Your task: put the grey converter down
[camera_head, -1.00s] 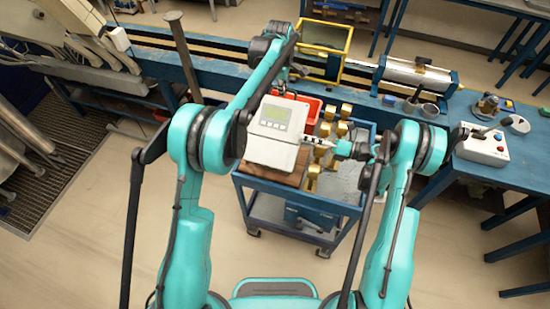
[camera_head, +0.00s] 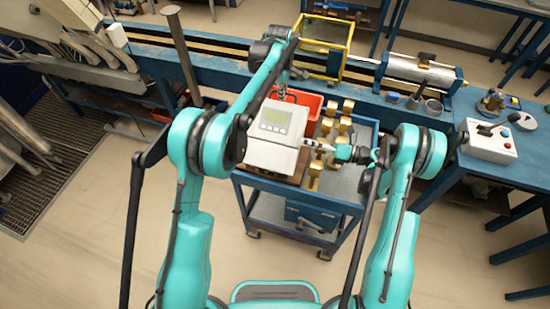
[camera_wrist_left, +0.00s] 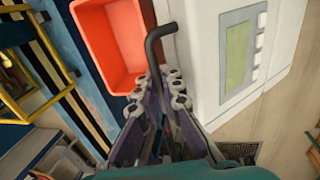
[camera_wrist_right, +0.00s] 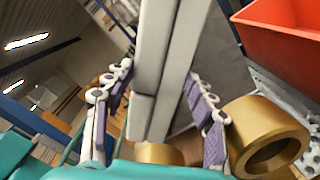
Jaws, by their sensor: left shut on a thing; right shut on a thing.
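The grey converter (camera_head: 268,154) is a pale box with a small greenish display, over the near left part of the blue trolley (camera_head: 290,202). My right gripper (camera_head: 312,146) is shut on its right side; in the right wrist view (camera_wrist_right: 152,105) the pale edge of the converter (camera_wrist_right: 158,60) runs between its fingers. I cannot tell whether the converter touches the trolley's top. My left gripper (camera_head: 282,92), behind the converter, is shut on a dark bent rod or cable (camera_wrist_left: 152,50). Whether that joins the converter is hidden. The converter's display face (camera_wrist_left: 238,55) fills the left wrist view's right side.
A red bin (camera_head: 305,101) stands on the trolley behind the converter. Several brass fittings (camera_head: 328,125) stand to the right, close to my right gripper; one brass ring (camera_wrist_right: 268,138) is very near its fingers. A blue bench (camera_head: 220,72) with a yellow frame (camera_head: 322,47) runs behind.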

